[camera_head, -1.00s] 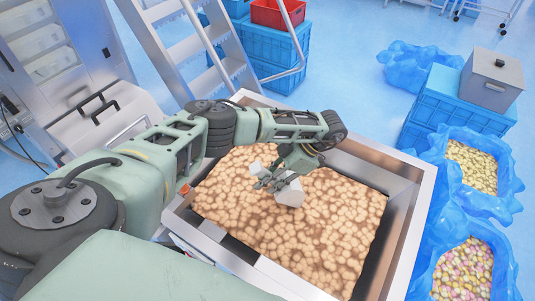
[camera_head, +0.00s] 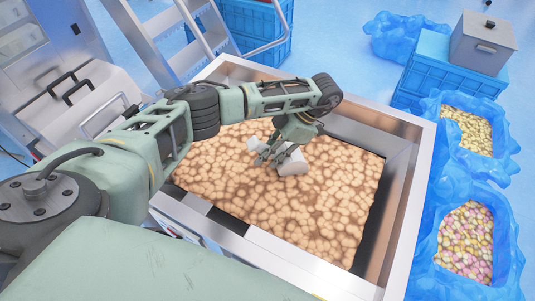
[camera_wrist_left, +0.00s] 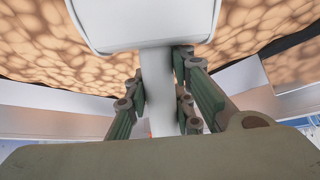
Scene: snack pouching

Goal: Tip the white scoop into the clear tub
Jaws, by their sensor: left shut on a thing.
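My left gripper (camera_head: 272,155) is shut on the handle of the white scoop (camera_head: 293,163), over the bed of round tan snacks in the metal bin. In the left wrist view the handle (camera_wrist_left: 159,95) runs between the fingers (camera_wrist_left: 160,104), with the wide scoop head (camera_wrist_left: 145,22) beyond them. I cannot tell whether the scoop touches the snacks, and its inside does not show. No clear tub shows in these views. My right gripper is not in view.
The metal bin (camera_head: 408,185) has raised walls around the snacks (camera_head: 330,195). At right stand blue bags of yellow pieces (camera_head: 470,128) and pink and yellow pieces (camera_head: 465,240), and a grey lidded box (camera_head: 482,42) on a blue crate (camera_head: 450,75). A ladder (camera_head: 160,40) stands behind.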

